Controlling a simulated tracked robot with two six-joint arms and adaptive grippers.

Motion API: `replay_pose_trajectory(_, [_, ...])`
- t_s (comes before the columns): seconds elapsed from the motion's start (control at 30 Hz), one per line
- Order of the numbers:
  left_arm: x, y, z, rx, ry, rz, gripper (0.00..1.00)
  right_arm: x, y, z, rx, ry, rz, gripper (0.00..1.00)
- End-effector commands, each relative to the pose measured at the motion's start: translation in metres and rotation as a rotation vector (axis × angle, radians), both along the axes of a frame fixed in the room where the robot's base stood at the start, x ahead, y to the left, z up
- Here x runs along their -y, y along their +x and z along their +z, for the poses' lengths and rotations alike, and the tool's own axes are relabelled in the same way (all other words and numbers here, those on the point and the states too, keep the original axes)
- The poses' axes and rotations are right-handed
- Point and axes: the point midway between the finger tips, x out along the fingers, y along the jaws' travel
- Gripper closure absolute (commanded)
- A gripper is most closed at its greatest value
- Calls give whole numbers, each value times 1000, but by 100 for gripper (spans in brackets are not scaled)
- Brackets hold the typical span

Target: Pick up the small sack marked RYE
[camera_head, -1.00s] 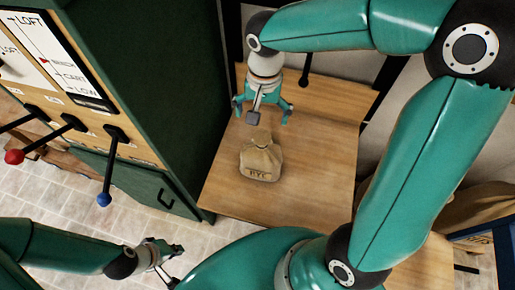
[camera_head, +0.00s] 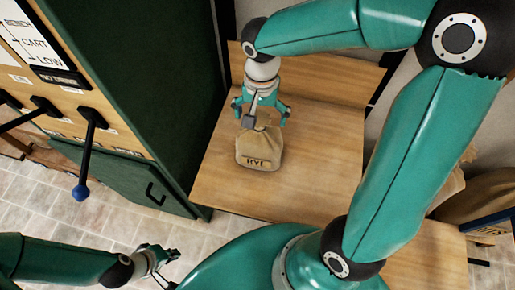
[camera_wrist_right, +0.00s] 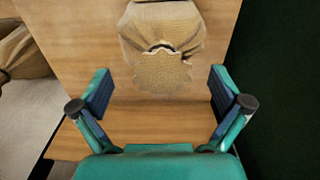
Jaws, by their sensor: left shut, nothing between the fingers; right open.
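The small tan sack marked RYE (camera_head: 259,155) stands on a wooden bench (camera_head: 310,170), its lettering facing me in the head view. In the right wrist view the sack (camera_wrist_right: 160,45) lies ahead of the fingers, a little above the middle of the gap. My right gripper (camera_head: 261,112) is open at the sack's neck; its fingers (camera_wrist_right: 160,100) are spread wide with bare wood between them. I cannot tell whether the gripper touches the sack. My left gripper (camera_head: 167,268) is shut and empty, low over the tiled floor at the lower left.
A dark green cabinet (camera_head: 140,80) with levers, one with a blue knob (camera_head: 81,192), stands close left of the bench. Larger sacks (camera_head: 480,195) lie at the right. A raised wooden board (camera_head: 320,72) backs the bench. The bench is clear around the sack.

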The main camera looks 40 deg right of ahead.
Motion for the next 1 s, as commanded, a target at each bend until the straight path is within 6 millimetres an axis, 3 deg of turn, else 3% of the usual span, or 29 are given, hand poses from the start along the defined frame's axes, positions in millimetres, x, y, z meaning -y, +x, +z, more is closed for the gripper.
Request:
replay_pose_trajectory(0.3, [0, 0, -33, 0, 0, 0, 100, -4, -1, -46, -3, 0, -1, 0])
replay_pose_trajectory(0.6, [0, 0, -32, 0, 0, 0, 100, -4, -1, -47, -1, 0, -1, 2])
replay_pose_trajectory(1.0, [0, 0, -32, 0, 0, 0, 100, -3, -2, -47, -2, -1, -1, 68])
